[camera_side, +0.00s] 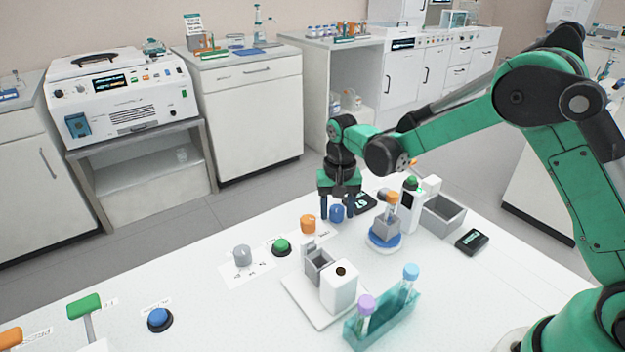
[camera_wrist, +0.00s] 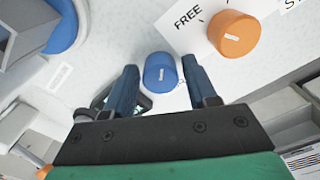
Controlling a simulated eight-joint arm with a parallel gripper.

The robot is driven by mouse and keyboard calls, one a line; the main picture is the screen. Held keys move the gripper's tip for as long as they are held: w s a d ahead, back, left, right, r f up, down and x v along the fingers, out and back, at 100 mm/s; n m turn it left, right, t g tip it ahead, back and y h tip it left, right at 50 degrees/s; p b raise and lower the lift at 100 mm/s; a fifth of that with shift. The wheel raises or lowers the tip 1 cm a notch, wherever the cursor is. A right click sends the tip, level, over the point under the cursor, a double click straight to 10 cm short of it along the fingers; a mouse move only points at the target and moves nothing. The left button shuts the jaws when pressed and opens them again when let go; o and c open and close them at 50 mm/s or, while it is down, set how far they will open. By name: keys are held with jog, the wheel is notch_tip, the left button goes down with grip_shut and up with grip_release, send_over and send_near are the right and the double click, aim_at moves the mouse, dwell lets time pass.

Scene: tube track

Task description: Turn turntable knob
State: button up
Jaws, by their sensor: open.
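A blue knob (camera_side: 337,213) with a small white mark stands on the white table. It also shows in the wrist view (camera_wrist: 161,73). My gripper (camera_side: 338,208) points down over it with two dark blue fingers. In the wrist view the fingers (camera_wrist: 160,80) are open, one on each side of the knob, with a gap on both sides. The blue and white turntable (camera_side: 384,242) stands to the right of the knob. It bears a grey holder (camera_side: 386,228) with an orange-capped tube (camera_side: 392,201). Its blue edge shows at upper left in the wrist view (camera_wrist: 62,28).
An orange knob (camera_side: 308,224) beside a "FREE" label (camera_wrist: 190,18) stands close to the blue knob. A green button (camera_side: 281,246) and grey knob (camera_side: 242,255) lie further left. A white device (camera_side: 410,206) and grey bin (camera_side: 443,214) stand right. A teal tube rack (camera_side: 381,322) is in front.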

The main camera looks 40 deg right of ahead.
aim_at(338, 209)
jog(key=shift+r, duration=2.8)
jog(key=shift+s+r, duration=0.1)
jog(key=shift+r, duration=0.1)
jog(key=s+r+n+t, duration=0.3)
jog(key=s, duration=0.4)
jog(key=s+r+n+t, duration=0.3)
jog(key=s+r+t, duration=0.1)
jog(key=s, duration=0.3)
